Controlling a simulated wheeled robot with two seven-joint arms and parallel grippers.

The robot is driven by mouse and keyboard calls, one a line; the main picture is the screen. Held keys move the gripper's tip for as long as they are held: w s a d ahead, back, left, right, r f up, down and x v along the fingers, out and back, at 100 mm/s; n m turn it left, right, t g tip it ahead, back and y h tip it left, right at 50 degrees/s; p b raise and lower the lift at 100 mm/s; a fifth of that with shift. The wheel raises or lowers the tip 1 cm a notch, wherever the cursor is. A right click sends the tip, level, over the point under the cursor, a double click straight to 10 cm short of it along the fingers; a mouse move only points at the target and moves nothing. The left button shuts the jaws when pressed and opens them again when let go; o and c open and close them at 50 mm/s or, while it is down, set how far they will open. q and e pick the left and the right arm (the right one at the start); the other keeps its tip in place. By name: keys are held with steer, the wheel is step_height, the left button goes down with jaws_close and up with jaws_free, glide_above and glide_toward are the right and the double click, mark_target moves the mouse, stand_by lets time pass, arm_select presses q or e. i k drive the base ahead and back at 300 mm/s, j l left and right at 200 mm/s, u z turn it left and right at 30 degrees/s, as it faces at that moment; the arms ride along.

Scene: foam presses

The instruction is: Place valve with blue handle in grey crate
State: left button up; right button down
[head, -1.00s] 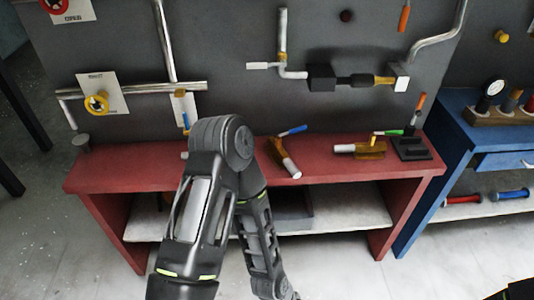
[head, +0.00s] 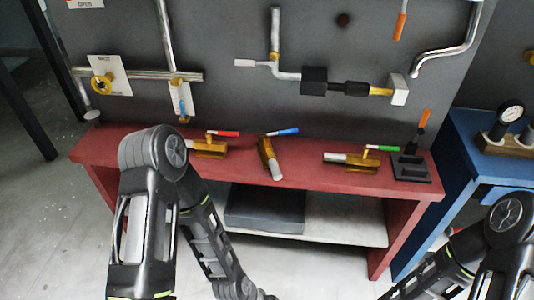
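The valve with the blue handle (head: 268,160) lies on the red bench top, between two other valves. Its body is brass with a white end pointing toward me, and its blue handle (head: 283,131) points to the right. A dark grey box (head: 264,212), which looks like the grey crate, sits on the bench's lower shelf; my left arm is near its left side, and its inside is not clearly visible. My left and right arms show at the lower left and lower right, but both grippers are out of view.
A red-handled valve (head: 208,149) lies left on the red bench (head: 320,180), and a green-handled valve (head: 350,160) lies right, beside a black stand (head: 411,168). A pipe-mounted grey wall panel (head: 230,100) stands behind. A blue bench (head: 470,150) is at the right.

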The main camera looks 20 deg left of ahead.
mark_target(239, 209)
steer(key=i+l+u, duration=0.1)
steer(key=l, duration=0.85)
steer(key=l+u, duration=0.1)
steer(key=l, duration=0.8)
